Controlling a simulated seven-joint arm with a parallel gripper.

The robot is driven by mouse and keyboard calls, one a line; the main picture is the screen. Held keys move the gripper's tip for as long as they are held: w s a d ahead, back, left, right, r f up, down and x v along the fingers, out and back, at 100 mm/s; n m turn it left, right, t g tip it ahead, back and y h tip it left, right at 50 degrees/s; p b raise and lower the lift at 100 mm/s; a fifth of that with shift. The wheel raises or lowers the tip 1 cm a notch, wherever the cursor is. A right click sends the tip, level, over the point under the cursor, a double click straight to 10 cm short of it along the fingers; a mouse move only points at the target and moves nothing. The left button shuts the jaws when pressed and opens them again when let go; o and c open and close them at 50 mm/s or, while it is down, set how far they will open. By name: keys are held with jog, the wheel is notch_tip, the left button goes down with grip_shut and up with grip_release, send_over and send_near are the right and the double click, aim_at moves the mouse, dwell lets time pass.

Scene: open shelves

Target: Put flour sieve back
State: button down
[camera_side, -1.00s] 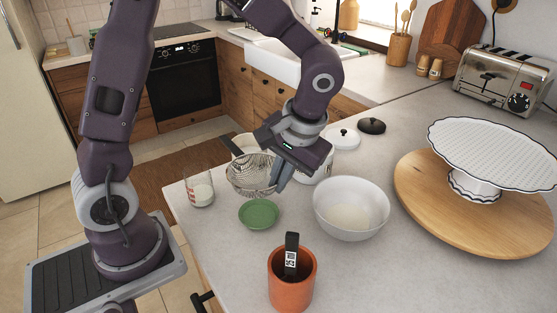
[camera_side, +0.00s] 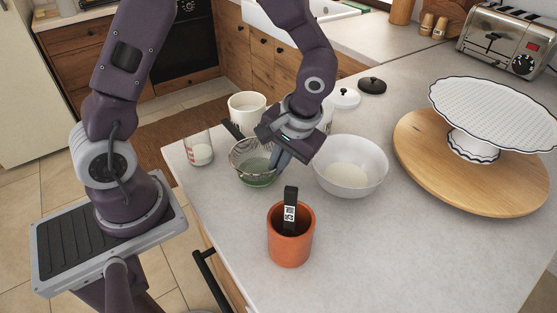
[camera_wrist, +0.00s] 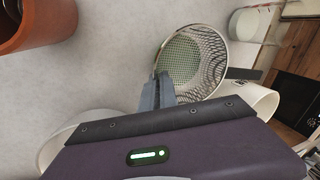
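The flour sieve (camera_side: 252,156) is a round wire-mesh basket with a pale rim and a dark handle. My gripper (camera_side: 279,163) is shut on its rim at the right side. The sieve is over the small green dish (camera_side: 258,181), and the dish shows through and below the mesh. I cannot tell whether they touch. In the wrist view the sieve (camera_wrist: 203,62) is tilted beyond the fingers (camera_wrist: 162,92), with green behind its mesh.
A measuring glass (camera_side: 200,150) stands left, a white pot (camera_side: 247,104) behind, and a white bowl (camera_side: 350,163) right. A terracotta pot (camera_side: 290,245) with a black-handled tool is in front. A cake stand (camera_side: 492,112) on a wooden board is further right.

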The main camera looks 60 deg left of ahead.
jog(key=shift+f, duration=0.6)
jog(key=c, duration=1.6)
grip_release()
jog(key=shift+o, duration=0.2)
jog(key=v, duration=0.7)
jog(key=s+a+r+m+t+h, duration=0.2)
jog(key=s+r+t, duration=0.4)
jog(key=s+r, duration=0.6)
jog(key=shift+s+r+m+h, duration=0.35)
jog(key=shift+s+m+h, duration=0.35)
jog(key=shift+s+m, duration=0.5)
